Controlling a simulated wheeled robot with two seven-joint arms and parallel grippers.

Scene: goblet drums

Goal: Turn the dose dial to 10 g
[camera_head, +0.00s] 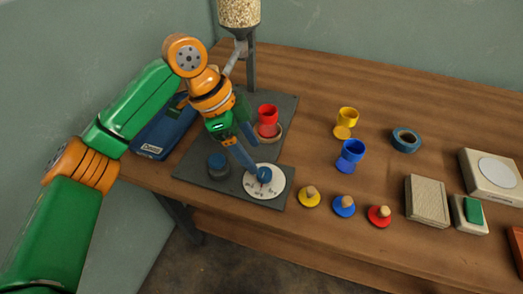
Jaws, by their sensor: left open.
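The lettering is too small to read surely, and I cannot tell which mark the knob points to. My left gripper (254,160) reaches down from the upper left with its fingers open. One fingertip is right beside the knob; I cannot tell whether it touches. My right gripper is out of view.
A grain-filled hopper (239,13) stands behind on a post. A red cup (267,114) stands on the base plate, with a dark round knob (218,166) left of the dial. Yellow and blue goblets (347,117), (352,150), knobbed lids and a scale (491,174) stand to the right.

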